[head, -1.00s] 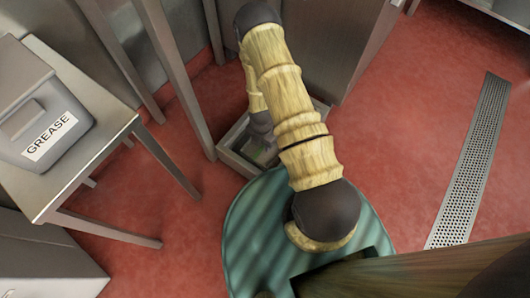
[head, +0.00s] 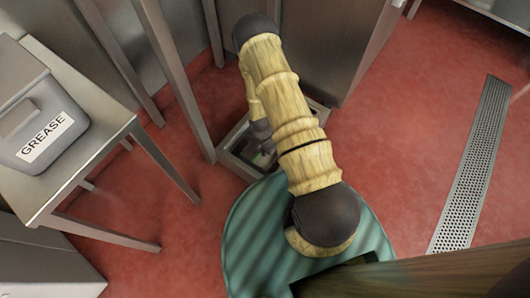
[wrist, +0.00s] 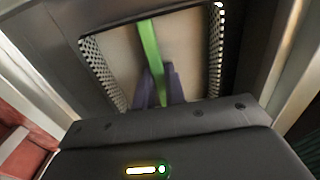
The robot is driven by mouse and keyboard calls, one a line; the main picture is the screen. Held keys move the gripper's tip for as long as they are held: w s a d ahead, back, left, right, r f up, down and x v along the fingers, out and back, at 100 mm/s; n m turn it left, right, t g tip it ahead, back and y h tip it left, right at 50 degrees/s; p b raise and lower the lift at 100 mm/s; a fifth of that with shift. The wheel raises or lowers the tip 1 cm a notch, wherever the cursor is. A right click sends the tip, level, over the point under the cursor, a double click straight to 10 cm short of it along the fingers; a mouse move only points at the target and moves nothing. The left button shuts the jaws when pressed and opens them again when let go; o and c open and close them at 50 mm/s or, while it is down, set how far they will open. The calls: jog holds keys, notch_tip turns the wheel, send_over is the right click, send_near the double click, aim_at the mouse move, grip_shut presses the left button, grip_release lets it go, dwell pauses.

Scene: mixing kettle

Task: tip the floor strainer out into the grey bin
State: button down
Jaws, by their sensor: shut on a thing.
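The floor strainer shows in the wrist view as a basket with perforated metal walls (wrist: 214,60) and a pale inside. A bright green handle bar (wrist: 150,45) crosses it. My gripper (wrist: 161,84) is shut on this green bar, with its dark purple fingers on either side. In the head view my arm reaches down to a square grey floor frame (head: 232,163) between steel legs, where a bit of green shows. My forearm hides much of it, and I cannot tell whether the strainer is raised. I cannot make out contents in the strainer.
A grey lidded box labelled GREASE (head: 40,130) stands on a steel table (head: 100,150) at left. Steel legs and panels crowd the frame. A perforated drain strip (head: 472,165) runs along the red floor (head: 420,130) at right, where there is free room.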

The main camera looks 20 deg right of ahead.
jog(key=shift+r, duration=0.3)
jog(key=shift+r+p, duration=2.7)
jog(key=shift+r, duration=0.1)
